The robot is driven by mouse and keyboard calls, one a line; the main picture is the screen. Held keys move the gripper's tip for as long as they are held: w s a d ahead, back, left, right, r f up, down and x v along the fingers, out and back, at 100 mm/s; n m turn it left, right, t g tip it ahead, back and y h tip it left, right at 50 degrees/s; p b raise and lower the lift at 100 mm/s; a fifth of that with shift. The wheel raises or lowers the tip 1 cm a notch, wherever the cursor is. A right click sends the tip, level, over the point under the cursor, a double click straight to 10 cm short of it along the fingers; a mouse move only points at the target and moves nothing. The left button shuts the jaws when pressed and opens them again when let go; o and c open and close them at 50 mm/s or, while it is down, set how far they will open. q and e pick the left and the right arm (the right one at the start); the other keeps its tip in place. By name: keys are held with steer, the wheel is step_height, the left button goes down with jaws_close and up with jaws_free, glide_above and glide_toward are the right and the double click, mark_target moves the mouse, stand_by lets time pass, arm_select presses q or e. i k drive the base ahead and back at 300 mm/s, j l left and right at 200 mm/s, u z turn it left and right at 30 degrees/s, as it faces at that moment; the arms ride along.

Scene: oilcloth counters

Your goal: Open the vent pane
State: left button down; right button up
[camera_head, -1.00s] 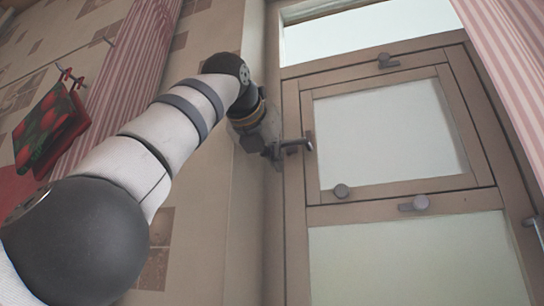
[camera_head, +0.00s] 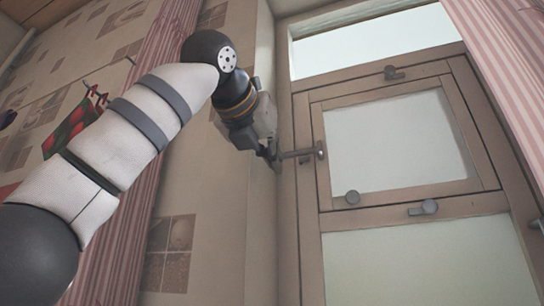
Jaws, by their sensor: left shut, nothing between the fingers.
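The vent pane (camera_head: 398,142) is a glazed, wood-framed panel in the upper part of a brown window frame. It looks flush with the frame. My right gripper is out of view.
A beige wall edge stands close left of the window, beside my gripper. Striped pink curtains (camera_head: 510,90) hang on both sides. A red and green strawberry-patterned item (camera_head: 72,125) hangs on the left wall. Another handle (camera_head: 537,224) is at the right edge.

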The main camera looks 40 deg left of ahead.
mark_target(417, 134)
steer(key=k+l, duration=0.2)
steer(key=k, duration=0.3)
steer(key=k+l, duration=0.15)
steer(key=k, duration=0.3)
